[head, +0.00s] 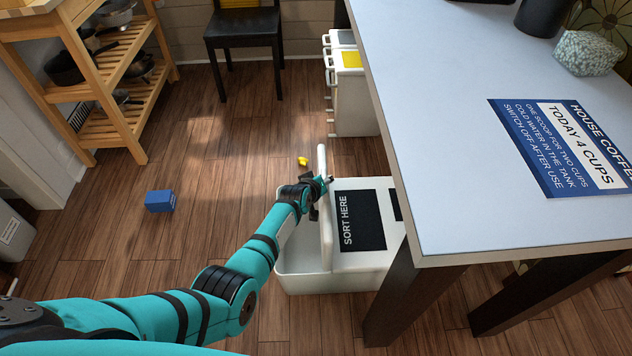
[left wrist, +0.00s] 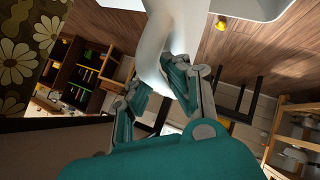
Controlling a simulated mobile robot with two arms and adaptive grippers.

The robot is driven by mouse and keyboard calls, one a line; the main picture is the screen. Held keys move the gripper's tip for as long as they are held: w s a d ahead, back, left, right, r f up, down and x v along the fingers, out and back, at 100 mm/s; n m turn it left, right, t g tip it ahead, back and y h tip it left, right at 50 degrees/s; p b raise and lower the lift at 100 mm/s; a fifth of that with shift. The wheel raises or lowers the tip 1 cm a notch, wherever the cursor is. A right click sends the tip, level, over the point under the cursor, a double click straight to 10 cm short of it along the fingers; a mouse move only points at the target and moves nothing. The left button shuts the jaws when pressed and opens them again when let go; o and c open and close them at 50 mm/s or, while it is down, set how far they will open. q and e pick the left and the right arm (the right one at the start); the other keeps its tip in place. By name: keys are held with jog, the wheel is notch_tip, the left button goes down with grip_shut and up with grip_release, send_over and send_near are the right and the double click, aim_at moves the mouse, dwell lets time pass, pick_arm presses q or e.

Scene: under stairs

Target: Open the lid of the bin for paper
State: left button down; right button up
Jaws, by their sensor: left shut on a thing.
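A white bin (head: 300,285) stands on the floor beside and partly under the table. A black "SORT HERE" sign (head: 360,220) lies on its white top, and its left part is open from above. A white lid-like piece (head: 325,240) stands up along this opening, seen nearly edge-on. My left gripper (head: 320,188) is shut on the white piece near its far end. In the left wrist view my left gripper (left wrist: 155,90) holds the white piece (left wrist: 176,30) between its fingers. No paper marking shows on this bin. My right gripper is out of view.
The table (head: 440,130) overhangs the bin on the right; its dark leg (head: 395,300) is close by. White bins with yellow (head: 351,60) and grey labels stand behind. A blue box (head: 160,201) and small yellow object (head: 302,161) lie on otherwise clear floor.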

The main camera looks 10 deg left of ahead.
pick_arm(q)
jog(key=shift+w+d+r, duration=0.1)
jog(key=shift+w+d, duration=0.05)
jog(key=shift+d, duration=0.2)
jog(key=c, duration=1.3)
grip_release()
jog(key=shift+s+f, duration=0.2)
jog(key=v, duration=1.2)
jog(key=shift+w+r, duration=0.15)
jog(key=shift+w, duration=0.05)
